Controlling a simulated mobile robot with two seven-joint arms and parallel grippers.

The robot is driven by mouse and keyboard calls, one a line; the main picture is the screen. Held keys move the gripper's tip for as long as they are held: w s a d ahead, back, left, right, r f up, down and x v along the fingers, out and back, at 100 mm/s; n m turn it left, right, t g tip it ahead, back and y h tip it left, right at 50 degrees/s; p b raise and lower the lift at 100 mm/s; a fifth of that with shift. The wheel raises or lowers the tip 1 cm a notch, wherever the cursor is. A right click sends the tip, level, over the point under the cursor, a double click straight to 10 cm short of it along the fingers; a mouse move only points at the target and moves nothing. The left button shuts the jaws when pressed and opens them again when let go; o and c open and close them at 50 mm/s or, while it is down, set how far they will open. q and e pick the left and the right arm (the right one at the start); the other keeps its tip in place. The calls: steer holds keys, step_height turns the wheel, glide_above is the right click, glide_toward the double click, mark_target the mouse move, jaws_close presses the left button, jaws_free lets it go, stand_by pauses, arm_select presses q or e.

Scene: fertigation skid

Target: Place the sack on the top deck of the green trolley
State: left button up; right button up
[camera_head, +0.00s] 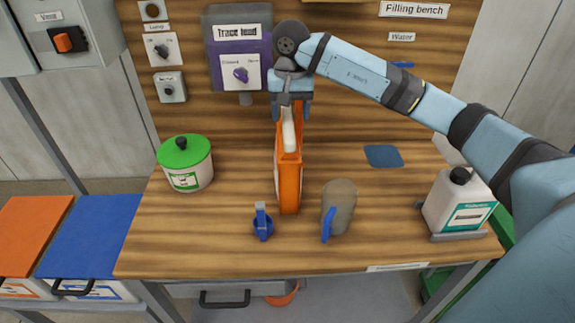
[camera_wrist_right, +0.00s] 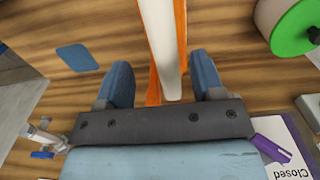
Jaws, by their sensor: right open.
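The sack (camera_head: 289,180) looks like a narrow orange upright pack with a white top edge, standing on the wooden bench. It also shows in the right wrist view (camera_wrist_right: 165,45). My right gripper (camera_head: 291,112) is above it, pointing down, with its fingers open on either side of the white top. In the right wrist view (camera_wrist_right: 165,85) gaps show between the fingers and the sack. Green parts (camera_head: 506,222), likely the green trolley, show past the bench's right end; its top deck is mostly hidden by my right arm. My left gripper is out of view.
On the bench (camera_head: 220,240) stand a green-lidded tub (camera_head: 185,165), a small blue item (camera_head: 263,224), a grey-brown jug (camera_head: 340,205) and a white canister (camera_head: 460,203). A blue patch (camera_head: 383,156) lies at right. Orange (camera_head: 35,230) and blue (camera_head: 90,235) surfaces flank the left.

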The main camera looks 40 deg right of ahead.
mark_target(288, 131)
steer(key=f, duration=0.3)
steer(key=f+p, duration=0.1)
steer(key=f, duration=0.1)
steer(key=shift+a+f, duration=0.35)
jaws_close()
steer(key=shift+r, duration=0.15)
